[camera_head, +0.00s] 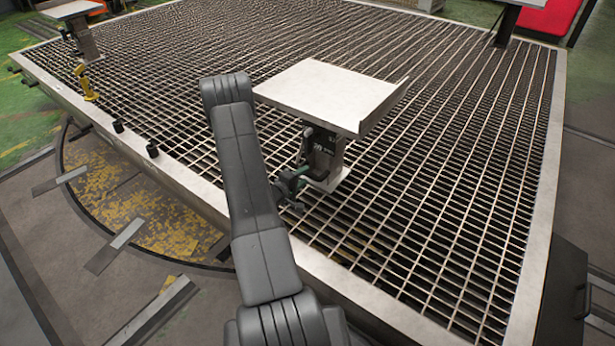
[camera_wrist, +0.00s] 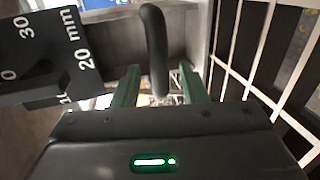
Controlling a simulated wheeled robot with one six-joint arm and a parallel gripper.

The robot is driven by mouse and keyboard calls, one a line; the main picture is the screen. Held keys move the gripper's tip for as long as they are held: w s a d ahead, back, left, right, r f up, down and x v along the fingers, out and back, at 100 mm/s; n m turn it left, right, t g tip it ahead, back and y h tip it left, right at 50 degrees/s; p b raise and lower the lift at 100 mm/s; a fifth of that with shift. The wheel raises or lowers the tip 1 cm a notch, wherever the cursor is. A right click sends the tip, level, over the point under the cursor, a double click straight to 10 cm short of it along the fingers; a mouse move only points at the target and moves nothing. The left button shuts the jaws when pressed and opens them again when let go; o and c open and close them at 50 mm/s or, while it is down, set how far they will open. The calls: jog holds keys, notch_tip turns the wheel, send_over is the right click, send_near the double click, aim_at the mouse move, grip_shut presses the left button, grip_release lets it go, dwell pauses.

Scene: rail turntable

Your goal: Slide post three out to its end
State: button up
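A post (camera_head: 322,160) with a pale, flat top plate (camera_head: 325,92) stands upright on the grating near its front edge. No post number is readable. My gripper (camera_head: 292,185) is low beside the post, on its near left side. In the wrist view my gripper (camera_wrist: 158,72) has its two green fingers apart. A dark upright handle (camera_wrist: 154,40) shows between them, with a gap on both sides. A black scale block (camera_wrist: 45,50) with white marks, "20 mm" and "30" among them, is at the left. The handle's lower end is partly hidden.
The slatted grating (camera_head: 440,180) has a pale raised rim (camera_head: 370,300). Another post (camera_head: 85,40) stands at the far left, with a yellow part (camera_head: 85,85) near it. Black knobs (camera_head: 152,149) sit along the left rim. The grating right of the post is clear.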

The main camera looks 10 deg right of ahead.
jog(key=shift+x, duration=1.6)
grip_shut()
jog(key=s+d+b, duration=0.2)
jog(key=s+d, duration=0.8)
jog(key=s, duration=0.1)
jog(key=s+d+b, duration=0.3)
jog(key=s+d, duration=0.8)
jog(key=shift+d, duration=0.15)
grip_release()
jog(key=shift+d, duration=0.15)
jog(key=p+v, duration=0.1)
jog(key=v, duration=1.2)
jog(key=shift+s+a, duration=0.2)
jog(key=shift+a, duration=0.15)
